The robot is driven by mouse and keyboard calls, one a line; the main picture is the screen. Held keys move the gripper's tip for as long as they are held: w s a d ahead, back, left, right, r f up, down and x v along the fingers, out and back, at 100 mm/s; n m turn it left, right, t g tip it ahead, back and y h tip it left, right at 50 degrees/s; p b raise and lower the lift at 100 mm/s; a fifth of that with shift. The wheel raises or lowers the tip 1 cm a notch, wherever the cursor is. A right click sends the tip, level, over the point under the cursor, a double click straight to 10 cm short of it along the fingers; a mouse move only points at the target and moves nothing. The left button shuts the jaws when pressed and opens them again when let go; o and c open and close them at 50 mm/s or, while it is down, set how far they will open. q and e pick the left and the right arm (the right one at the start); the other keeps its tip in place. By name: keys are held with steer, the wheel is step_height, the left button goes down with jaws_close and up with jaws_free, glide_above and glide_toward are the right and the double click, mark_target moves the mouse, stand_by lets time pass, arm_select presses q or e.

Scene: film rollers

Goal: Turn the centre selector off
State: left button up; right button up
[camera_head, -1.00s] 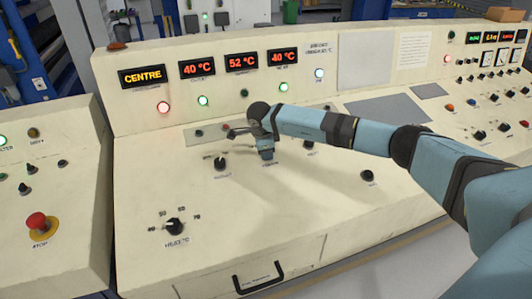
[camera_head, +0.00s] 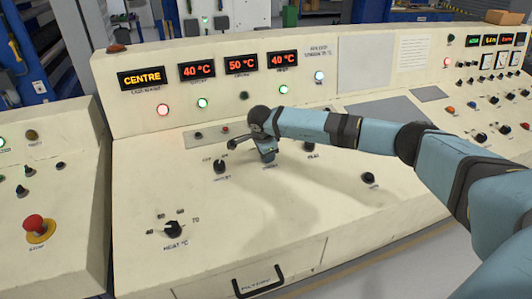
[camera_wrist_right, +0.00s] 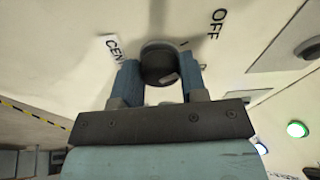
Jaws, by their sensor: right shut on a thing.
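The centre selector is a round dark knob (camera_wrist_right: 160,66) in the right wrist view, set in the cream panel (camera_wrist_right: 75,45). The word OFF (camera_wrist_right: 218,25) is printed near it, and a partly covered label starting CEN (camera_wrist_right: 113,46) is beside it. My right gripper (camera_wrist_right: 160,75) has its two blue fingers on either side of the knob and is shut on it. In the head view my right gripper (camera_head: 268,157) points down at the panel and hides the selector. My left gripper is not in view.
Another selector (camera_head: 219,167) stands left of my gripper, and one (camera_head: 309,146) to the right. A heat dial (camera_head: 174,229) is nearer the front. A red stop button (camera_head: 35,223) is on the left console. The display (camera_head: 142,78) reads CENTRE; the temperature displays (camera_head: 240,65) are lit.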

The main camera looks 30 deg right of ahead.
steer(key=o, duration=0.9)
steer(key=v, duration=1.4)
steer(key=shift+f, duration=0.1)
